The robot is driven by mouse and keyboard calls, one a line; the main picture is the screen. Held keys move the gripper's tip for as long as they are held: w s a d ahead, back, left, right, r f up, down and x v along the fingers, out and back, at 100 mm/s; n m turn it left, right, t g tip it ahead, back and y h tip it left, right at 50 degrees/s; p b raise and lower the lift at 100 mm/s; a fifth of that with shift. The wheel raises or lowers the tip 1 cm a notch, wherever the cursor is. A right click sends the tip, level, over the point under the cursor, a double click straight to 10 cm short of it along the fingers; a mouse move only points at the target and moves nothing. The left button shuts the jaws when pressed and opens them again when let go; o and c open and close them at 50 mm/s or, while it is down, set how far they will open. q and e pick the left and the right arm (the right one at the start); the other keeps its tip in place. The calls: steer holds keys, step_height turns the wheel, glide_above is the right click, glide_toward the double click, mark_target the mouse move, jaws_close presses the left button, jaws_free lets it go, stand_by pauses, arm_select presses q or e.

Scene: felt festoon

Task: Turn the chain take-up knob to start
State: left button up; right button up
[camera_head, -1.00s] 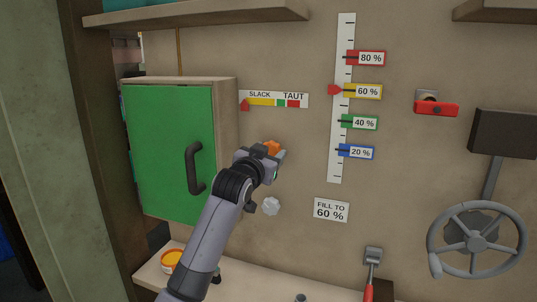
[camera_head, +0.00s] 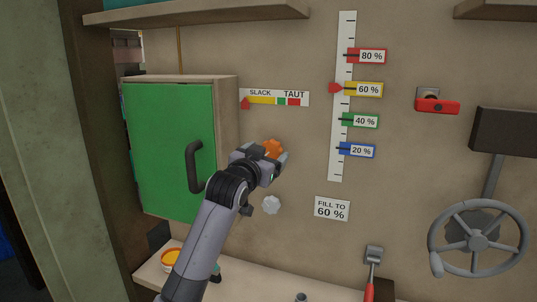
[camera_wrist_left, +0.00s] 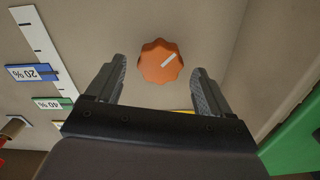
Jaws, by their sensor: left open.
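The chain take-up knob is an orange scalloped knob (camera_head: 272,148) on the wall, with a white pointer line on its face in the left wrist view (camera_wrist_left: 160,61). My left gripper (camera_head: 275,162) is open in front of the wall. In the left wrist view its two fingers (camera_wrist_left: 158,85) stand on either side of the knob, with a gap on both sides and no touch visible. The SLACK–TAUT gauge (camera_head: 290,98) is above the knob, and its red pointer (camera_head: 245,103) is at the far SLACK end. My right gripper is not in view.
A white knob (camera_head: 271,205) sits just below the orange one. A green-doored cabinet (camera_head: 165,145) with a dark handle stands close at left. At right are a level scale (camera_head: 336,175), a red-handled lock (camera_head: 436,106) and a grey handwheel (camera_head: 477,240). A shelf (camera_head: 200,14) is overhead.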

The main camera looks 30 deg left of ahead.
arm_select(q)
steer(key=shift+b+v, duration=0.35)
steer(key=shift+v, duration=2.15)
steer(key=s+d+f+m+g+h, duration=0.1)
steer(key=s+d+f, duration=0.15)
steer(key=f, duration=0.55)
steer(key=s+d+f+m+g+h, duration=0.1)
steer(key=s+d+f+h, duration=0.15)
steer(key=f, duration=0.65)
steer(key=s+d+f+m+g+h, duration=0.1)
steer(key=s+d+f, duration=0.15)
steer(key=f, duration=0.55)
steer(key=s+d+f+g, duration=0.1)
steer(key=s+d+f, duration=0.2)
steer(key=s+f, duration=0.3)
steer(key=s+d+f+g+h, duration=0.1)
steer(key=s+d+f, duration=0.2)
steer(key=s+f, duration=0.3)
steer(key=s+d+f+g+h, duration=0.1)
steer(key=s+d+f+g, duration=0.1)
steer(key=s+d+f, duration=0.2)
steer(key=s+f, duration=0.2)
steer(key=s, duration=0.1)
steer(key=shift+s, duration=0.35)
